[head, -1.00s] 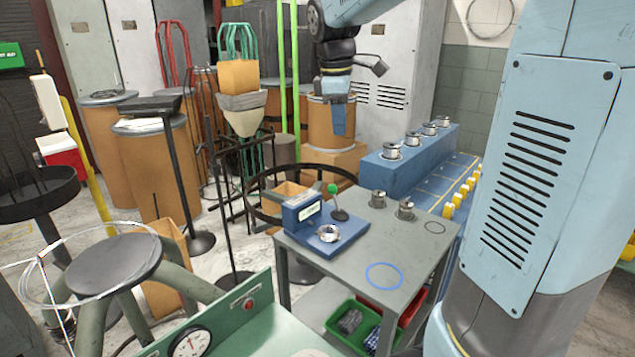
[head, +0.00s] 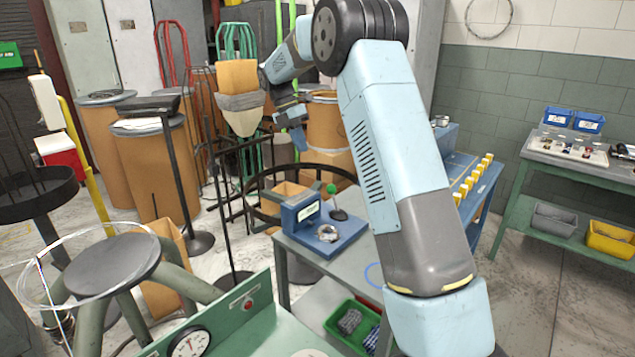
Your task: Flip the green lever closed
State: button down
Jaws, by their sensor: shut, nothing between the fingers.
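The lever has a green ball knob (head: 332,189) on a short black stem, and it stands nearly upright, tipped slightly left. Its foot is on the right side of a blue test device (head: 350,232) with a small display box at its left. A shiny metal round piece (head: 328,233) sits on the device's base in front of the lever. My gripper (head: 299,140) is shut and empty. It shows above and to the left of the green knob, apart from it, with its blue end pointing down. The exact distance between them is hard to tell.
The device stands on a grey table (head: 295,255) with a green bin (head: 350,330) below. My arm hides the table's right part. A black ring stand (head: 262,212) is behind the table. A green bench with a gauge (head: 188,345) is in front. Another bench (head: 560,160) stands right.

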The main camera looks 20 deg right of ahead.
jog(key=w+f, duration=0.1)
jog(key=f+n, duration=0.1)
jog(key=w+f+n, duration=0.1)
jog(key=shift+w+a+f+g, duration=0.2)
jog(key=shift+w+a+g, duration=0.1)
jog(key=shift+w+a, duration=0.05)
jog(key=shift+f, duration=0.1)
jog(key=s+d+f, duration=0.5)
jog(key=s+f, duration=0.1)
jog(key=f, duration=0.2)
jog(key=shift+d, duration=0.4)
